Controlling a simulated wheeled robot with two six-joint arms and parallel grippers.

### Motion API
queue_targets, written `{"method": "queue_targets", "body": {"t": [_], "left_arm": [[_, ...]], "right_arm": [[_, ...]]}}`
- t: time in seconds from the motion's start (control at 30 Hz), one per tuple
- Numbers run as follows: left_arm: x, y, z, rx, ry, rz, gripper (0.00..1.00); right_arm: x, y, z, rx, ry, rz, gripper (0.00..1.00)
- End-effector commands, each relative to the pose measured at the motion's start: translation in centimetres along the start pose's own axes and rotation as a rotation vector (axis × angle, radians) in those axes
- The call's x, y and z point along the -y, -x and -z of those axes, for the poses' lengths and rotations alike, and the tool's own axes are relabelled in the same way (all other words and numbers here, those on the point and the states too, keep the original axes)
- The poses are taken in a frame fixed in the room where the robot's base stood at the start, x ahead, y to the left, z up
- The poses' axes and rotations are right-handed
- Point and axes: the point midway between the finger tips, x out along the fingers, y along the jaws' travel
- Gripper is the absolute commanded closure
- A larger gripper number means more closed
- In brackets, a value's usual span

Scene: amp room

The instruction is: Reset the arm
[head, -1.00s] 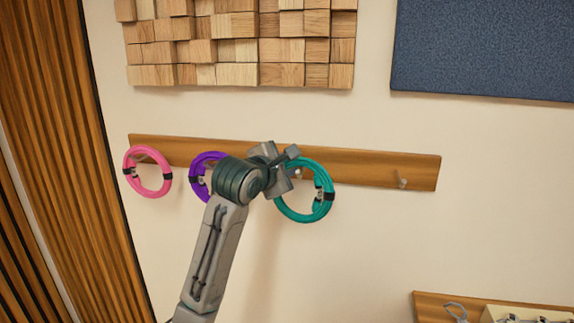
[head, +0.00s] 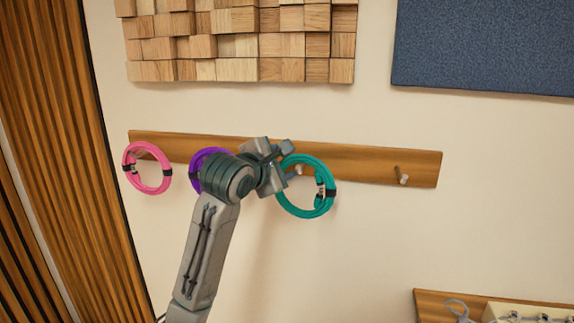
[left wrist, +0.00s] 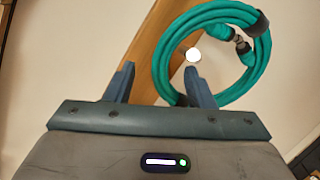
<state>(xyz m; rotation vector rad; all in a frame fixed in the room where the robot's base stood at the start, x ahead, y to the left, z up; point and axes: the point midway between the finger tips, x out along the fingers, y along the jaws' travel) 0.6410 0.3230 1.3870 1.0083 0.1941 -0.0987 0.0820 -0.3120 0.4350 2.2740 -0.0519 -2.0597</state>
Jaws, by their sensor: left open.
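My left gripper (head: 283,158) is open in front of the wooden peg rail, beside the upper left of a teal coiled cable (head: 307,213). In the left wrist view its two fingers (left wrist: 158,84) stand apart with nothing held between them. The teal coil (left wrist: 160,62) hangs there around a pale round peg end (left wrist: 193,55), and the right finger overlaps the coil's lower left edge. I cannot tell whether they touch. My left arm hides part of a purple coil (head: 197,165). My right gripper is not in view.
The wooden rail (head: 360,166) carries a pink coil (head: 130,180) at left and a bare peg (head: 403,180) at right. Wood blocks (head: 240,45) and a blue panel (head: 485,45) are above. A lower shelf (head: 428,305) is at bottom right.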

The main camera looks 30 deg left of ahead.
Motion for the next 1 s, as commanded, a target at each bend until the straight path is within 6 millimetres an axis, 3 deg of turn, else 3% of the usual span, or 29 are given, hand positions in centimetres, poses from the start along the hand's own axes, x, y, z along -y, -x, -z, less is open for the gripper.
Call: {"method": "queue_targets", "body": {"t": [0.2, 0.4, 0.73, 0.87, 1.0], "left_arm": [[0.1, 4.6, 0.2, 0.002, -0.004, -0.007, 0.51], [0.0, 7.4, 0.1, 0.002, -0.002, -0.005, 0.51], [0.6, 8.0, 0.2, -0.004, -0.019, 0.009, 0.51], [3.8, 6.8, 1.7, -0.029, -0.135, 0.062, 0.51], [10.4, 5.5, 4.8, -0.062, -0.382, 0.176, 0.51]], "right_arm": [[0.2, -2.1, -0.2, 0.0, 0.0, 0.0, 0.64], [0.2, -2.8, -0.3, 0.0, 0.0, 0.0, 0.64], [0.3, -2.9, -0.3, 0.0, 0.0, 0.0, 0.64], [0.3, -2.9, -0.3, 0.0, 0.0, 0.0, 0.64], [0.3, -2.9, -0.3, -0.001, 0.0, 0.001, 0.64]]}}
